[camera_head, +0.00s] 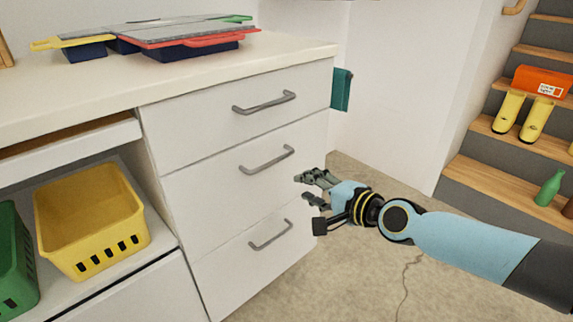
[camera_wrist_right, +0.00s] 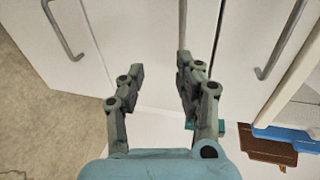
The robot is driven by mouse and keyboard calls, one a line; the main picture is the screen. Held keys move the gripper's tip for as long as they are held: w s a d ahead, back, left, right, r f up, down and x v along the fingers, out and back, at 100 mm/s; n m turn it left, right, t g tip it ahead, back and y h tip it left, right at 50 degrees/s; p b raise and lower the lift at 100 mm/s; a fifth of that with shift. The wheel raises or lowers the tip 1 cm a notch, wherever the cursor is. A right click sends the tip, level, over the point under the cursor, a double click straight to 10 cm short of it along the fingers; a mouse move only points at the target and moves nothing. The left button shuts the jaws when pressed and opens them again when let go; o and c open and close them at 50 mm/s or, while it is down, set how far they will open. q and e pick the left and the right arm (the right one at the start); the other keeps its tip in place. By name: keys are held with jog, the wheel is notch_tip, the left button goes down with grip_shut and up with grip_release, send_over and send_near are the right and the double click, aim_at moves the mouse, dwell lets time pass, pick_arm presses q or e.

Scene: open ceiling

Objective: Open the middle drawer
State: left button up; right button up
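The middle drawer (camera_head: 220,178) is the second of three white drawers in the cabinet and looks shut. Its grey bar handle (camera_head: 267,160) is clear in the head view. My right gripper (camera_head: 301,187) is open and empty, in front of the cabinet, right of and slightly below that handle in the picture. In the right wrist view my open fingers (camera_wrist_right: 159,62) point at the drawer fronts. The middle handle (camera_wrist_right: 182,20) lies in line with the right finger there and is partly hidden by it. No contact shows. My left gripper is not in view.
The top drawer handle (camera_head: 264,103) and bottom drawer handle (camera_head: 270,235) flank the middle one. A yellow basket (camera_head: 90,215) and a green basket (camera_head: 15,265) stand at the left. Lidded boxes (camera_head: 190,45) lie on the counter. Stairs (camera_head: 490,165) rise at the right.

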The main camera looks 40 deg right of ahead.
aim_at(275, 161)
jog(key=shift+n+t, duration=0.3)
jog(key=shift+t, duration=0.1)
jog(key=r+b+x, duration=0.1)
jog(key=x, duration=0.3)
jog(key=r+b+x, duration=0.1)
jog(key=x, duration=0.3)
jog(key=b+x, duration=0.1)
jog(key=x, duration=0.3)
jog(key=shift+w+d+r+b, duration=0.3)
jog(key=shift+w+r+b, duration=0.1)
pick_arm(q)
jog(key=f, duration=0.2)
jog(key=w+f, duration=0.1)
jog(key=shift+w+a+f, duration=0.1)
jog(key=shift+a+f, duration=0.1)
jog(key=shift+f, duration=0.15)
pick_arm(e)
grip_shut()
